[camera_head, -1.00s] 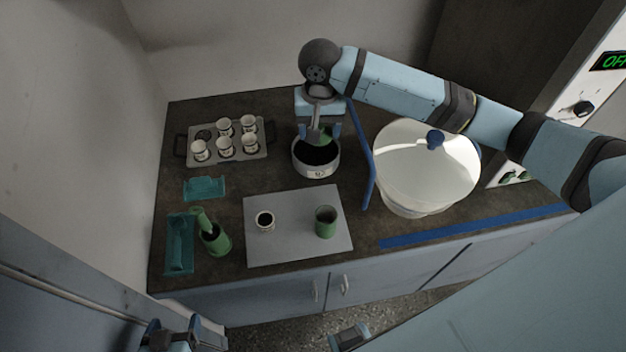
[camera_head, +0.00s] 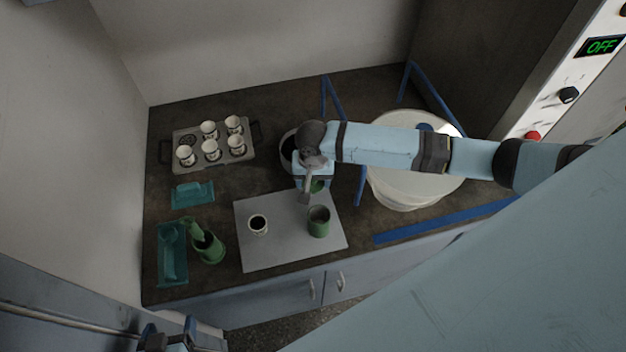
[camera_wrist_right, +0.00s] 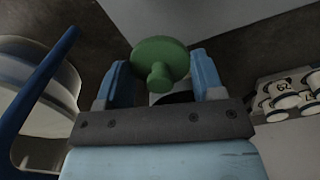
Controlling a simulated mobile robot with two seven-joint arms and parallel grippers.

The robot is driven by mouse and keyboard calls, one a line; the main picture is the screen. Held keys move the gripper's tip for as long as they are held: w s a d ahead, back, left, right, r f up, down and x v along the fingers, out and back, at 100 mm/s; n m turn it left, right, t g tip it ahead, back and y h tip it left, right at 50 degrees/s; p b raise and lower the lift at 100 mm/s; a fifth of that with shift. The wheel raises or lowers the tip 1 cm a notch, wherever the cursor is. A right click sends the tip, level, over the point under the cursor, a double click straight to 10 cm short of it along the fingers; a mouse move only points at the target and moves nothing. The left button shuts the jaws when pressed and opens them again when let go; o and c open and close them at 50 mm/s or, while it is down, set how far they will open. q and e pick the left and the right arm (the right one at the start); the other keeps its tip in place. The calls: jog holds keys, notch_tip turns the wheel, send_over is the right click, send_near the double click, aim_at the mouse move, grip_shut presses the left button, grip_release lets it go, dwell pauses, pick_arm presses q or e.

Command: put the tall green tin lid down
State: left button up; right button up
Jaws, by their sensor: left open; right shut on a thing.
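The green lid (camera_wrist_right: 160,58), a round disc with a knob, is between the fingers of my right gripper (camera_wrist_right: 160,80) in the right wrist view. In the head view my right gripper (camera_head: 314,186) is above the back edge of the grey mat (camera_head: 285,246), and only a bit of the lid (camera_head: 318,186) shows beside it. An open green tin (camera_head: 318,224) stands upright on the mat, just in front of the gripper. My left gripper (camera_head: 172,342) is at the bottom left edge, partly cut off, open and away from the counter things.
A small white cup (camera_head: 258,226) stands on the mat's left part. A pot (camera_head: 287,152) is partly hidden behind my right arm. A rack of white cups (camera_head: 245,161), teal trays (camera_head: 172,262) and a green container (camera_head: 209,250) lie left.

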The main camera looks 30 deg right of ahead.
aim_at(313, 185)
jog(key=shift+f, duration=2.55)
jog(key=shift+f, duration=0.1)
jog(key=o, duration=0.9)
notch_tip(313, 185, up, 12)
jog(key=shift+r+b, duration=0.15)
jog(key=shift+b, duration=0.15)
